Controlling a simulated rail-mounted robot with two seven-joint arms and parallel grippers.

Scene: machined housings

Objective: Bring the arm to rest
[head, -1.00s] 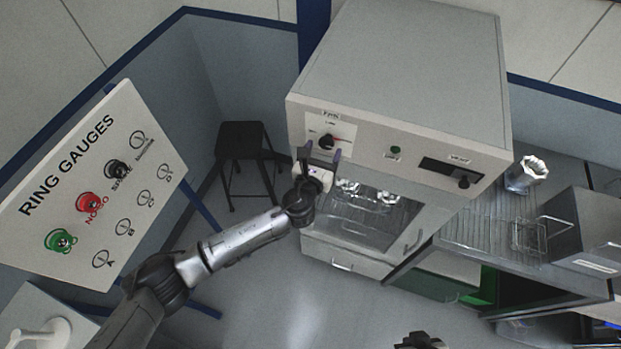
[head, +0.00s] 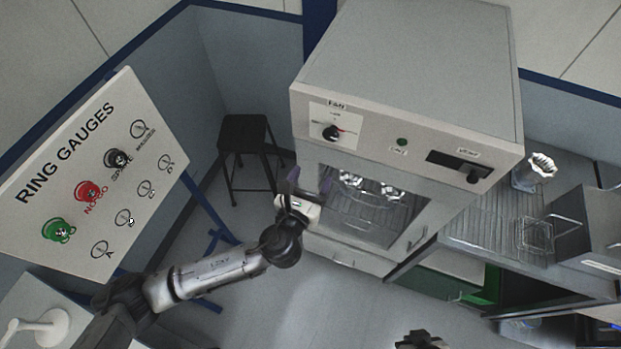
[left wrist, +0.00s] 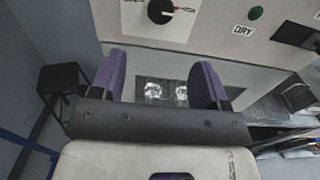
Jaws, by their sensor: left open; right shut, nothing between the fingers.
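My left gripper (head: 308,183) is open and empty in front of the grey cabinet (head: 410,70), just below its fan panel. In the left wrist view its two purple fingers (left wrist: 162,82) stand apart with nothing between them, and the black fan knob (left wrist: 161,11) shows above them. The fan knob also shows in the head view (head: 333,132), clear of the fingers. My right gripper (head: 420,340) shows only partly at the bottom edge of the head view.
Shiny metal housings (head: 352,181) stand behind the cabinet's window. A ring gauges board (head: 150,100) hangs at the left, with a black stool (head: 243,133) behind the arm. A metal part (head: 537,172) stands on the right bench near a wire basket (head: 537,236). Floor below the cabinet is clear.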

